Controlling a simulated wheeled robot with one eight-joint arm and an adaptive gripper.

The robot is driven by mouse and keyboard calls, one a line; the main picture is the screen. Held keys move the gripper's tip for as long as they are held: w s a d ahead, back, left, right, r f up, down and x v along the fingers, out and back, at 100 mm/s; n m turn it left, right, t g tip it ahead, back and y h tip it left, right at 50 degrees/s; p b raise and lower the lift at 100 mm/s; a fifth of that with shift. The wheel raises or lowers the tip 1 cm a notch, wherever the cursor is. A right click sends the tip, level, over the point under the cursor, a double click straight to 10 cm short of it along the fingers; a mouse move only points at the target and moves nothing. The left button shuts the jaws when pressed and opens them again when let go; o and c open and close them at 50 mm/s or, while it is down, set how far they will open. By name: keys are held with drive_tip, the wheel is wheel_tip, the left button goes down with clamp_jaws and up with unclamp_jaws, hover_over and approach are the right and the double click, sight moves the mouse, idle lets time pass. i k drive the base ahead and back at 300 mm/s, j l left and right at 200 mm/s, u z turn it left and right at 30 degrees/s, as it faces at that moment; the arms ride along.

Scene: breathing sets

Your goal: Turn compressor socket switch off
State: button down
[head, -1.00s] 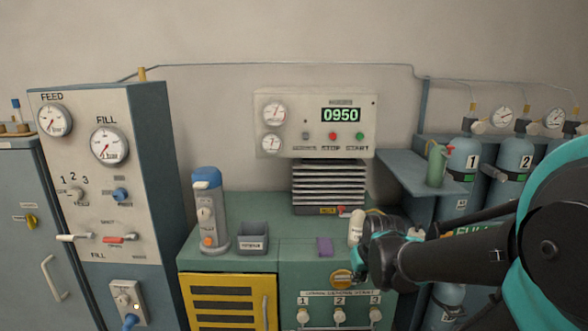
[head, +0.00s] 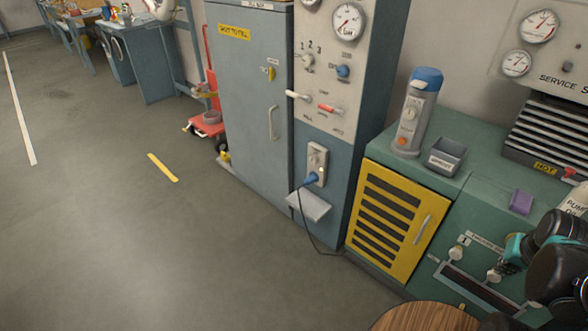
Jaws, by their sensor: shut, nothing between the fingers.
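The wall socket (head: 318,158) is a pale plate low on the blue lower part of the feed/fill panel. A blue plug (head: 311,179) sits in its lower part, and a dark cable runs down from it to the floor. A small light spot shows beside the plug; the switch position is too small to tell. My arm shows as dark and teal links at the right edge, in front of the green cabinet and well right of the socket. The fingers of my gripper cannot be made out.
A small grey shelf (head: 309,206) juts out below the socket. The yellow slatted door (head: 392,222) is right of it, and a tall grey cabinet (head: 250,90) left. A round wooden top (head: 425,318) is at the bottom edge. Open floor lies at left.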

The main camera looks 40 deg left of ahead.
sight(314, 159)
drive_tip(key=u, duration=1.3)
